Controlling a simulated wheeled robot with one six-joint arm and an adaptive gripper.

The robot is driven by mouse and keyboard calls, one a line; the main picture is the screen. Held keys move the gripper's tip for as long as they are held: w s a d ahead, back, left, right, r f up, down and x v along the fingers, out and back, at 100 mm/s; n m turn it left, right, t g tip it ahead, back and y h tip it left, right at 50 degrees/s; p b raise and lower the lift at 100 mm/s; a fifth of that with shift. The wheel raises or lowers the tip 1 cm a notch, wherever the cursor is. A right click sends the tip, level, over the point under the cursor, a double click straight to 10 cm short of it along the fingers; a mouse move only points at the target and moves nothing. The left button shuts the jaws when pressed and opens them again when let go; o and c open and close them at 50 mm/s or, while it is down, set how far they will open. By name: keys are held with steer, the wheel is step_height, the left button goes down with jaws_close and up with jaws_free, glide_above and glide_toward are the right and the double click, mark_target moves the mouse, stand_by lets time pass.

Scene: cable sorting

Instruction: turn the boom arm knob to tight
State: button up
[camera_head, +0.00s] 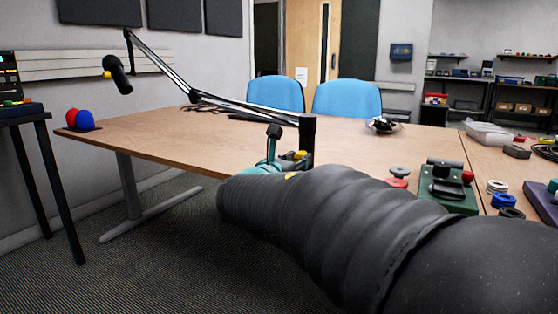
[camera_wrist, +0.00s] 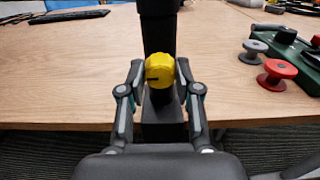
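The boom arm (camera_head: 225,101) is clamped at the table edge by a black upright post (camera_head: 307,135). A yellow knob (camera_wrist: 160,70) with a dark pointer mark sits on the front of the post, and the mark points to the left in the wrist view. The knob also shows in the head view (camera_head: 300,155), partly hidden by my gripper. My gripper (camera_wrist: 160,72) has one finger on each side of the knob, with both fingertips against its sides. Any printed tight or loose marking is not readable.
The wooden table (camera_head: 180,133) is mostly clear to the left. To the right of the post are a red spool (camera_wrist: 277,74), a grey spool (camera_wrist: 253,51) and a green device (camera_head: 447,188). Two blue chairs (camera_head: 347,99) stand beyond the table.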

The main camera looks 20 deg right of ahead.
jaws_close()
steer(key=shift+f+m+b, duration=0.1)
steer(key=shift+m+b, duration=0.2)
steer(key=shift+b, duration=0.15)
steer(key=m+b, duration=0.3)
steer(key=m, duration=0.4)
steer(key=shift+s, duration=0.1)
steer(key=shift+s+d+f+m, duration=0.1)
steer(key=shift+m, duration=5.1)
